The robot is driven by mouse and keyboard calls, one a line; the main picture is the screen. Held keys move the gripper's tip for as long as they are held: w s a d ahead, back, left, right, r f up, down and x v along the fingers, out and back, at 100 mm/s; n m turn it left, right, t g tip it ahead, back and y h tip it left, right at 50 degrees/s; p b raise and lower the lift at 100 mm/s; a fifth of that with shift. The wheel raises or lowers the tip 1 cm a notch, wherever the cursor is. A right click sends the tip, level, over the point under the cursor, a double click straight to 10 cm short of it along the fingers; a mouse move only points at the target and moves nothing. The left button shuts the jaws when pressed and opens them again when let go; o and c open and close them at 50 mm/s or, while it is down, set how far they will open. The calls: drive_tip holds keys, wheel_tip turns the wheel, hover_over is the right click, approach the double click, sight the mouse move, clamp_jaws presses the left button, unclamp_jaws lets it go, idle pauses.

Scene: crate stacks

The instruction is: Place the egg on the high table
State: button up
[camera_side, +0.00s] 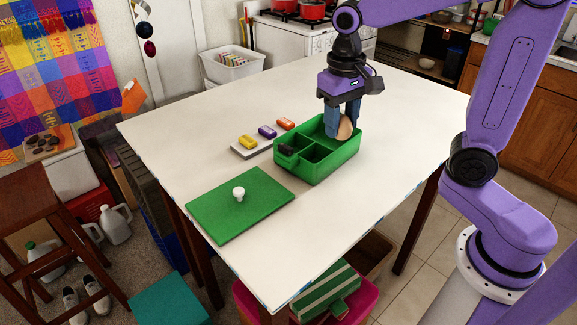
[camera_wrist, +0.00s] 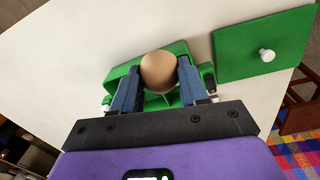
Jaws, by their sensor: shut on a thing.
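The egg (camera_side: 345,129) is tan and sits between the two blue fingers of my gripper (camera_side: 343,122), which is shut on it. In the side view they are at the far right end of the green box, around the height of its rim; I cannot tell whether the egg touches the box. In the wrist view the egg (camera_wrist: 158,71) shows between the fingertips (camera_wrist: 157,78), with the box behind it. The high table (camera_side: 210,120) has a white top and bears the green box.
The table's left and back areas are clear.

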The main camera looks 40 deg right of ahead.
drive_tip(key=s+a+f+n, duration=0.1)
drive_tip(key=s+a+n, duration=0.15)
drive_tip(key=s, duration=1.05)
drive_tip(key=shift+n, duration=0.45)
drive_tip(key=w+a+f, duration=0.1)
drive_tip(key=w+f, duration=0.1)
drive_tip(key=w, duration=0.1)
drive_tip(key=w+a+f, duration=0.1)
drive_tip(key=w+f, duration=0.2)
drive_tip(key=w, duration=0.1)
drive_tip(key=w+a+f, duration=0.1)
drive_tip(key=w+f, duration=0.2)
drive_tip(key=w, duration=0.1)
drive_tip(key=shift+w, duration=0.15)
drive_tip(key=shift+w+a+f, duration=0.3)
drive_tip(key=shift+w+f, duration=0.35)
drive_tip(key=shift+f, duration=0.25)
drive_tip(key=shift+w+f, duration=0.1)
drive_tip(key=shift+f, duration=1.5)
drive_tip(key=shift+f, duration=0.15)
drive_tip(key=o, duration=1.1)
drive_tip(key=shift+c, duration=0.2)
